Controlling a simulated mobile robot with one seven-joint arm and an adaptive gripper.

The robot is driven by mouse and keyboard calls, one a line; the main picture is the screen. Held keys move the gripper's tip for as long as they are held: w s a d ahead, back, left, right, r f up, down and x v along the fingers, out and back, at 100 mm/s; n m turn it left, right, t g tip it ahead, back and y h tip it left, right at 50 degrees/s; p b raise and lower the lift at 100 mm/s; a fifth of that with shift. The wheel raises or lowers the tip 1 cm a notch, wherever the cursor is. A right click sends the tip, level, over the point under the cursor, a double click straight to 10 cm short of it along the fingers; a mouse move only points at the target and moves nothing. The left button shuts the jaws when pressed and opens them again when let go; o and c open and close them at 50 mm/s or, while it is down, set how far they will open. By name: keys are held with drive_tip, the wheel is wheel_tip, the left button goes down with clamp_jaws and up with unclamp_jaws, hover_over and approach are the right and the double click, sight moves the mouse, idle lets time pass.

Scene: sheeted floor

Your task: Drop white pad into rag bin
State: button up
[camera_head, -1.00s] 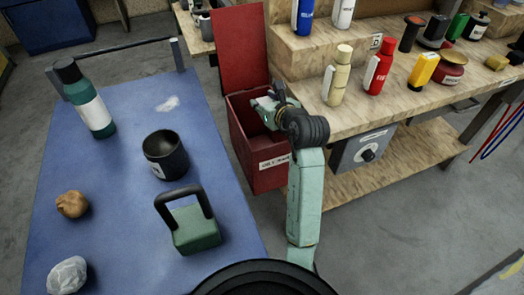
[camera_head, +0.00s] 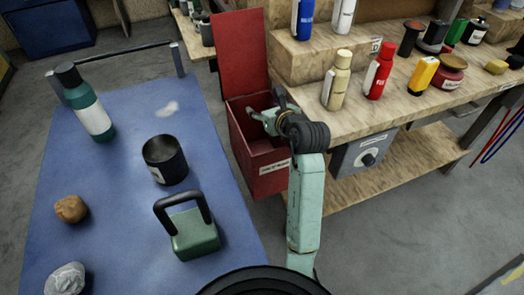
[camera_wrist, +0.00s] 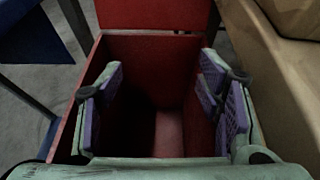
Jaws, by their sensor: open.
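The rag bin is a red box (camera_head: 262,183) with its lid (camera_head: 238,55) raised, standing between the blue table and the wooden bench. My gripper (camera_head: 266,118) is over its open mouth. In the wrist view my gripper (camera_wrist: 160,92) has its purple-padded fingers spread wide, with nothing between them. The bin's red walls (camera_wrist: 150,50) surround the fingers in that view. A paler pinkish patch (camera_wrist: 169,133) shows low inside the bin; I cannot tell whether it is the pad or the bin's floor. No white pad can be clearly made out.
The blue table (camera_head: 110,200) holds a green bottle (camera_head: 90,108), a black cup (camera_head: 165,158), a green handled block (camera_head: 193,234), a brown lump (camera_head: 71,209), a crumpled pale lump (camera_head: 65,279) and a flat whitish patch (camera_head: 168,107). Bottles and tools crowd the wooden bench (camera_head: 310,108) at right.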

drive_tip(key=v, duration=1.1)
drive_tip(key=shift+s, duration=0.35)
drive_tip(key=shift+w+d, duration=0.1)
drive_tip(key=shift+w, duration=0.05)
drive_tip(key=x, duration=1.2)
wheel_tip(320, 180, up, 5)
drive_tip(key=p, duration=0.4)
